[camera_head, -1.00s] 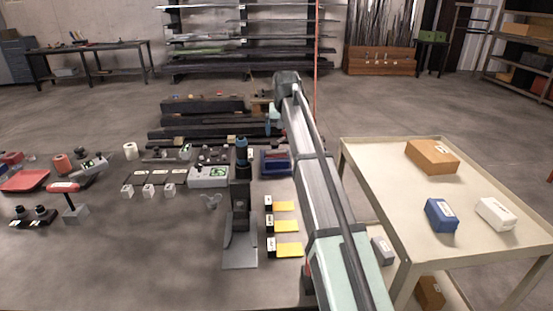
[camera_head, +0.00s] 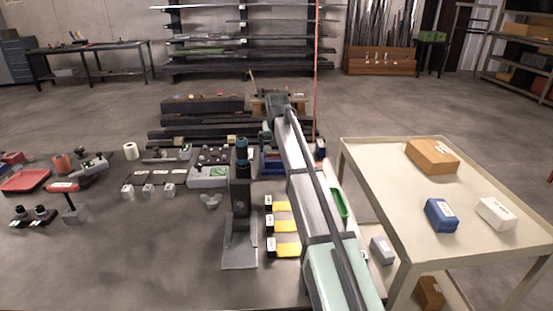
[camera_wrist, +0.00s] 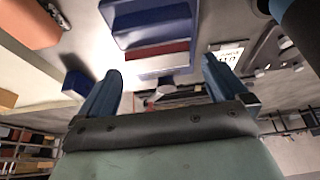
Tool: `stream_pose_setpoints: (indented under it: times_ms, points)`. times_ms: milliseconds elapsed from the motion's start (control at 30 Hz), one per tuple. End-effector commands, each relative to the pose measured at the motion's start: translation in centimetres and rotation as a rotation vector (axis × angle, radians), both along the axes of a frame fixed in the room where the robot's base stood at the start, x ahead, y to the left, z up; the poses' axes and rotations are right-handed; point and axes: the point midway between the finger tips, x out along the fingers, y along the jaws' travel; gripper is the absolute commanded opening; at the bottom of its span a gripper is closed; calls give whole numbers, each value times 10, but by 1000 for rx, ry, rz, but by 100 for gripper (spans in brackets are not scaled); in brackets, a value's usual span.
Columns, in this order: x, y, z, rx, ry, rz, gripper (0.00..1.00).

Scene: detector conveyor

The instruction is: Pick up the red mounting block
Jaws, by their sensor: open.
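My gripper (camera_wrist: 162,84) is open in the wrist view, its two blue fingers apart with nothing seen held between them. A stepped blue fixture (camera_wrist: 152,22) with a red strip (camera_wrist: 158,48) lies beyond the fingertips. An orange-red block (camera_wrist: 30,24) shows at the upper left of the wrist view, apart from the fingers; I cannot tell for sure whether it is the red mounting block. In the head view my arm partly hides the blue fixture (camera_head: 268,163), and the fingertips are not clear.
A dark blue block (camera_wrist: 76,82) lies near the left finger. A black upright stand (camera_head: 240,205) is left of my arm, beside yellow pads (camera_head: 287,226). A green tray (camera_head: 340,204) and a cart (camera_head: 390,190) with boxes are to the right.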

Motion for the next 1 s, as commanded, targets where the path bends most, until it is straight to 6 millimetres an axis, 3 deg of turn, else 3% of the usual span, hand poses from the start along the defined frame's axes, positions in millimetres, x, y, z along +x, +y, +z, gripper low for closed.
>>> stream_pose_setpoints:
  times_ms: [400,667,1000]
  points:
    - [17,-3,-44,0,2,1,100]
    - [18,-3,-46,0,0,1,100]
    - [17,-3,-46,0,0,1,67]
